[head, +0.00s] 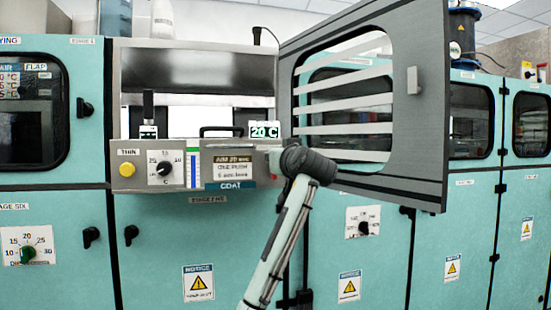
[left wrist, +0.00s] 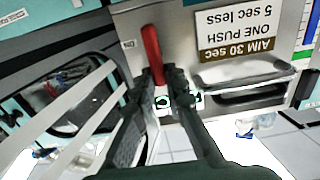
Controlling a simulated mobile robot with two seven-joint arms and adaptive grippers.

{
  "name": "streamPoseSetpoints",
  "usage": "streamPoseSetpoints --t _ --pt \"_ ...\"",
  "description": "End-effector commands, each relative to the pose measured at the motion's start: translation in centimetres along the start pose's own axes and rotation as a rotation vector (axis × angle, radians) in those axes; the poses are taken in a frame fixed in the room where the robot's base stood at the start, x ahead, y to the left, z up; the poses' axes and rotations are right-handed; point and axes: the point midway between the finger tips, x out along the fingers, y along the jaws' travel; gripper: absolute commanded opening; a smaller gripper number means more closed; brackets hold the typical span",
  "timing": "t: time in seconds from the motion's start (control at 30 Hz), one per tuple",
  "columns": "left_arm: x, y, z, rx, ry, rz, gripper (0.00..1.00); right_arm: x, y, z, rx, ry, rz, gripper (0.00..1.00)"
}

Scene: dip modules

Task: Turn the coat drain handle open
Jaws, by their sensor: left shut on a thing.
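The coat drain handle is a red lever (left wrist: 152,52) on the steel face of the coat unit (head: 225,165). In the left wrist view it stands between the dark fingertips of my left gripper (left wrist: 162,88), which are shut on it. In the head view my arm reaches up to the right end of the coat panel, beside the blue COAT label (head: 231,185). There the wrist hides the fingers and most of the handle. My right gripper is not in view.
A grey framed door (head: 420,100) with a slatted window stands open right of the coat unit, close to my wrist. A yellow button (head: 127,169) and a dial (head: 164,168) sit on the panel's left. Teal cabinets (head: 50,180) line both sides.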

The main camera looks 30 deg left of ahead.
Motion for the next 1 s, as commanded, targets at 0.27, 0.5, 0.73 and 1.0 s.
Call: streamPoseSetpoints --t 0.27,0.5,0.73,1.0 --pt "0.0 0.0 0.1 -0.013 -0.001 0.001 0.0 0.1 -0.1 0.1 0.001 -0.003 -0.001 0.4" --pt "-0.1 -0.2 0.3 -0.108 -0.001 0.001 0.0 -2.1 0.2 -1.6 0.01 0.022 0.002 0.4" --pt "-0.1 -0.6 0.5 -0.293 -0.004 0.002 0.0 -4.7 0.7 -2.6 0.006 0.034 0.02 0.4" --pt "-0.1 -1.2 0.7 -0.55 -0.003 0.001 0.0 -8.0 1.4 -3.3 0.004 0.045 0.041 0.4"
